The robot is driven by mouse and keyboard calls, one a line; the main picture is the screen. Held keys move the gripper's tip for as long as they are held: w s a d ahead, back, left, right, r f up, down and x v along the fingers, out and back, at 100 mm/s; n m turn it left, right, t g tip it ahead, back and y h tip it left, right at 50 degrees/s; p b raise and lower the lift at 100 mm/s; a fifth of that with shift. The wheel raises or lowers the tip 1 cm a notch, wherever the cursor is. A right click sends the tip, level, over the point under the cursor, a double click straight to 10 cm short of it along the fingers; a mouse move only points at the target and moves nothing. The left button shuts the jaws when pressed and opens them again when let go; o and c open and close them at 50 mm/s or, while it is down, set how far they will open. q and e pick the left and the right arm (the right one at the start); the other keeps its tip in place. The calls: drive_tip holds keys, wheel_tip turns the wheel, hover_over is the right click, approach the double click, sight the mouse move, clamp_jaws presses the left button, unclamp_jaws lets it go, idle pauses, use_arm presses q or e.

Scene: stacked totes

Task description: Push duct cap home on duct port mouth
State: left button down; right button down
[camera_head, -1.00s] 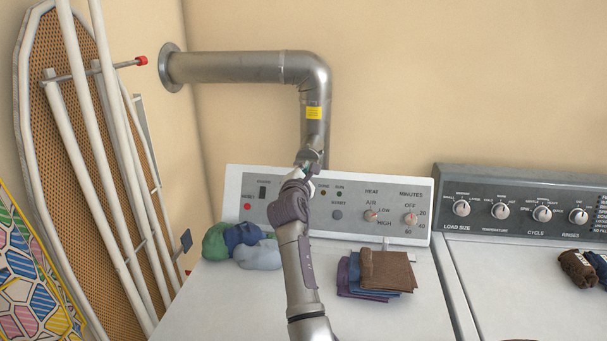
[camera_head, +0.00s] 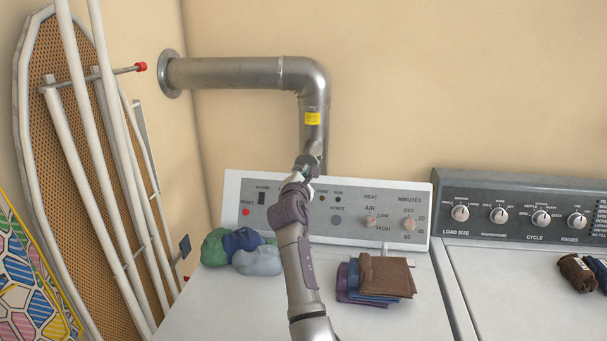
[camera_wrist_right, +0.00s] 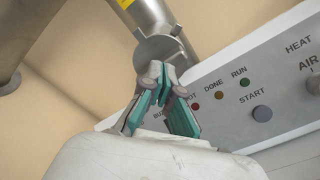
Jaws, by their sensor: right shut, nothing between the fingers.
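The metal duct (camera_head: 314,98) bends down from its elbow, with a yellow label above its lower end. Its port mouth is at that lower end, just above the dryer panel. In the wrist view, a grey duct cap (camera_wrist_right: 158,48) lies over the mouth of the pipe (camera_wrist_right: 146,14). I cannot tell how deep it sits. My right gripper (camera_head: 309,165) is just below the mouth. In the wrist view, its teal-padded fingertips (camera_wrist_right: 158,72) are together, empty, and up against or very near the cap. In the head view, the gripper partly hides the cap. My left gripper is not in view.
The dryer's control panel (camera_head: 394,238) stands close behind and below the gripper. Folded cloths (camera_head: 385,276) and crumpled cloths (camera_head: 258,262) lie on the dryer top. An ironing board (camera_head: 45,130) leans at the left. A washer (camera_head: 520,280) stands at the right.

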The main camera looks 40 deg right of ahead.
drive_tip(key=p+v, duration=0.2)
drive_tip(key=v, duration=1.2)
drive_tip(key=shift+s+a, duration=0.2)
drive_tip(key=shift+a, duration=0.15)
